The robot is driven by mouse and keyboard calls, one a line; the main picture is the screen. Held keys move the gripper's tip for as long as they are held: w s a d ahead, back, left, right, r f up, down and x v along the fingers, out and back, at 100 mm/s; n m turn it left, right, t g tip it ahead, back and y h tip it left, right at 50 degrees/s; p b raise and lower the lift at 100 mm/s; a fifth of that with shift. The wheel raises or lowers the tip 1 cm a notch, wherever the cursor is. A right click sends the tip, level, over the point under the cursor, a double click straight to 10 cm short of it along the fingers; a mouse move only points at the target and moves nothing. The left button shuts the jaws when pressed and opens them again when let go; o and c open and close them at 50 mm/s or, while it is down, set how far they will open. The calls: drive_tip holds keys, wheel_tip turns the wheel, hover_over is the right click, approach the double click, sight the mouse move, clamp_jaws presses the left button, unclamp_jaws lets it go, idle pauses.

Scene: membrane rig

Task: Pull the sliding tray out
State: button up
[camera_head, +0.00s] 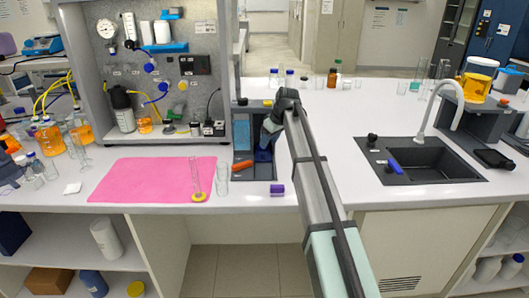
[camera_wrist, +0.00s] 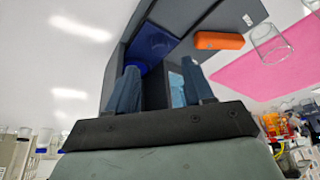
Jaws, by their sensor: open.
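The sliding tray (camera_head: 263,173) appears to be the dark grey, open, narrow tray right of the pink mat. It holds an orange piece (camera_head: 242,165) and a blue piece (camera_head: 262,156). In the wrist view the grey tray (camera_wrist: 218,18) runs across the top, with the orange piece (camera_wrist: 219,41) and blue piece (camera_wrist: 154,46) on it. My gripper (camera_head: 268,131) is over the rear half of the tray. In the wrist view my gripper (camera_wrist: 160,88) is open, with a grey wall and a light-blue face beyond its fingers. I cannot tell whether the fingers touch anything.
A grey panel with gauges (camera_head: 170,75) stands left of the tray. The pink mat (camera_head: 140,180) carries a glass cylinder (camera_head: 196,178). A sink (camera_head: 425,160) lies right, past clear bench.

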sight(264, 153)
drive_tip(key=x, duration=0.7)
drive_tip(key=shift+c, duration=0.3)
drive_tip(key=shift+r, duration=0.1)
clamp_jaws()
